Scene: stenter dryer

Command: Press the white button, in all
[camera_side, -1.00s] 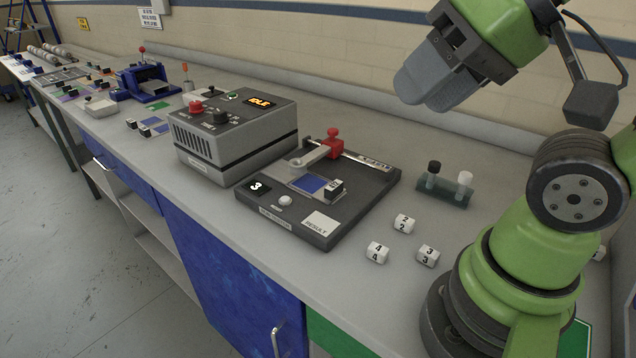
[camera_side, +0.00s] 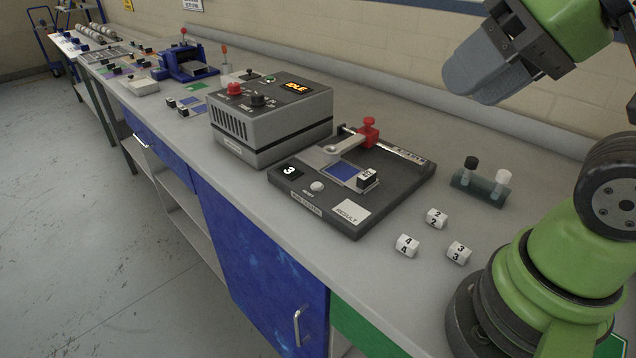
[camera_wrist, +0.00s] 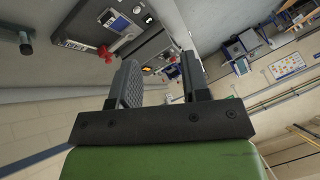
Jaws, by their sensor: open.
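The white button (camera_side: 317,187) is a small round knob near the front edge of a dark test plate (camera_side: 378,205). It sits between a black tile marked 3 (camera_side: 290,171) and a white card marked RESULT (camera_side: 351,211). Beside it on the plate are a blue square (camera_side: 341,171) and a lever with a red knob (camera_side: 368,131). My gripper (camera_side: 470,88) is raised above the bench, up and to the right of the button, well apart from it. In the wrist view, my gripper (camera_wrist: 160,82) has its two fingers apart with nothing between them.
A grey box (camera_side: 270,120) with red and black knobs and an orange display stands left of the plate. White numbered blocks (camera_side: 407,245) and a rack with two capped vials (camera_side: 481,184) stand to its right. A blue device (camera_side: 186,64) is farther back. Bare bench lies in front.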

